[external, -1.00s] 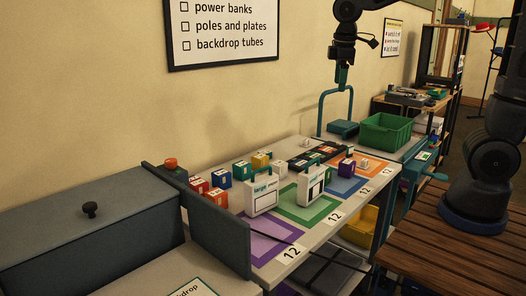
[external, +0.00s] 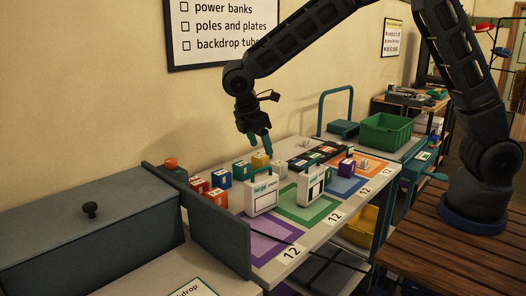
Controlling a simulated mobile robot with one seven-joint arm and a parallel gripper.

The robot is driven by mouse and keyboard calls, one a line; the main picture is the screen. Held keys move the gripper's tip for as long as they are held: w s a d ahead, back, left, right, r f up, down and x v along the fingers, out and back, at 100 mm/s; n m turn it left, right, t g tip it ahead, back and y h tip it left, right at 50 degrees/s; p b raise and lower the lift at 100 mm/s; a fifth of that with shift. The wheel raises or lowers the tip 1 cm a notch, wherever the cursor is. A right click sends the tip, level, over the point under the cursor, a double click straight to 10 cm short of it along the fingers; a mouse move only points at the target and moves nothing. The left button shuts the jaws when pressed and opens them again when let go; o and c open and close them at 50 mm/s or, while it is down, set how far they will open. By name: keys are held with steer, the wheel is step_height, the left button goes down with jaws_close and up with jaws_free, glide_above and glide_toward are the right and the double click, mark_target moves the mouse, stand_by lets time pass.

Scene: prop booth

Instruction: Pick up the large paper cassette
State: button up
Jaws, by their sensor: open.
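The large paper cassette (external: 261,195) is a white upright case with a handle on top and a teal "large" label on its face. It stands on the table at the edge of the purple-framed square. A second white case (external: 310,186) with a dark panel stands to its right, on the green-framed square. My gripper (external: 259,145) is open and empty, its teal fingers pointing down above and behind the cassette. It is apart from the cassette.
Small coloured boxes, including a blue one (external: 222,177) and an orange one (external: 218,198), stand left of and behind the cassette. A grey divider (external: 220,233) borders the table's left end. A green bin (external: 385,133) stands farther right.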

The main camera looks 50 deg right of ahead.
mark_target(261, 178)
steer(key=shift+n, duration=0.5)
steer(key=a+f, duration=0.3)
steer(key=shift+w+a+f, duration=0.1)
steer(key=shift+f, duration=0.05)
steer(key=shift+f+h, duration=0.3)
steer(key=shift+x, duration=5.1)
steer(key=c, duration=1.3)
